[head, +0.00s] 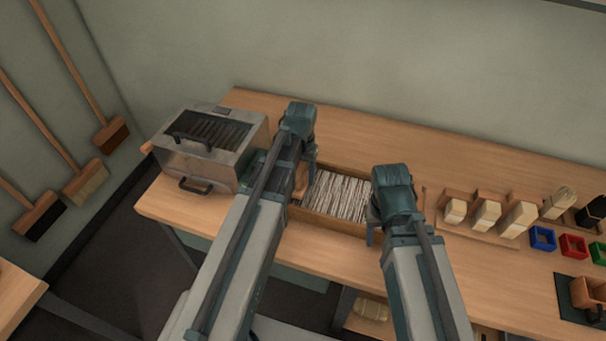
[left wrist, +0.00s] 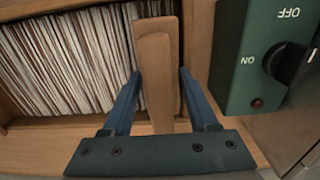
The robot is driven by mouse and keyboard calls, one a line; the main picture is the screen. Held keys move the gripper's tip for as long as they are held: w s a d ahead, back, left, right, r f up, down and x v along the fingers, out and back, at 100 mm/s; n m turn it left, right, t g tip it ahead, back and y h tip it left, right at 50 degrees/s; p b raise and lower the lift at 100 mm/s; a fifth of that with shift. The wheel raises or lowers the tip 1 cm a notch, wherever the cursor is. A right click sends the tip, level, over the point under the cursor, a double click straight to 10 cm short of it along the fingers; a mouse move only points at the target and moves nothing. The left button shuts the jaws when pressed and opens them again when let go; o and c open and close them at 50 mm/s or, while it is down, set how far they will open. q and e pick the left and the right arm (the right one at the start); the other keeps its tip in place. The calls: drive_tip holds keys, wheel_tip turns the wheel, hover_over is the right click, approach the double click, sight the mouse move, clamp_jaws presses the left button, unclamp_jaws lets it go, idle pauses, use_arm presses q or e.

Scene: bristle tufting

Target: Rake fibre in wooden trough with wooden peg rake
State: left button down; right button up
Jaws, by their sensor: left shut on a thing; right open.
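The wooden trough (head: 340,231) stands on the bench, filled with pale strands of fibre (head: 338,195). The fibre also fills the upper left of the left wrist view (left wrist: 65,60). My left gripper (head: 306,168) is at the trough's left end, shut on the wooden peg rake (left wrist: 157,70). In the left wrist view its blue fingers (left wrist: 160,90) stand either side of the wood, beside the fibre. The rake's pegs are hidden, so I cannot tell whether they touch the fibre. My right gripper (head: 372,222) is open and empty at the trough's right end.
A metal machine (head: 180,172) with black handles stands close left of the trough. A green switch box (left wrist: 262,60) shows near my left gripper. Wooden brush blocks (head: 487,216) and coloured bins (head: 572,246) are at the right. The bench behind the trough is clear.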

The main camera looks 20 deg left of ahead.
use_arm(q)
drive_tip(key=shift+d, duration=0.1)
drive_tip(key=shift+d, duration=1.65)
drive_tip(key=shift+a, duration=1.8)
drive_tip(key=shift+r, duration=0.1)
use_arm(e)
drive_tip(key=shift+r, duration=0.1)
use_arm(q)
wheel_tip(320, 180, up, 9)
drive_tip(key=p, duration=0.9)
use_arm(e)
wheel_tip(320, 180, up, 9)
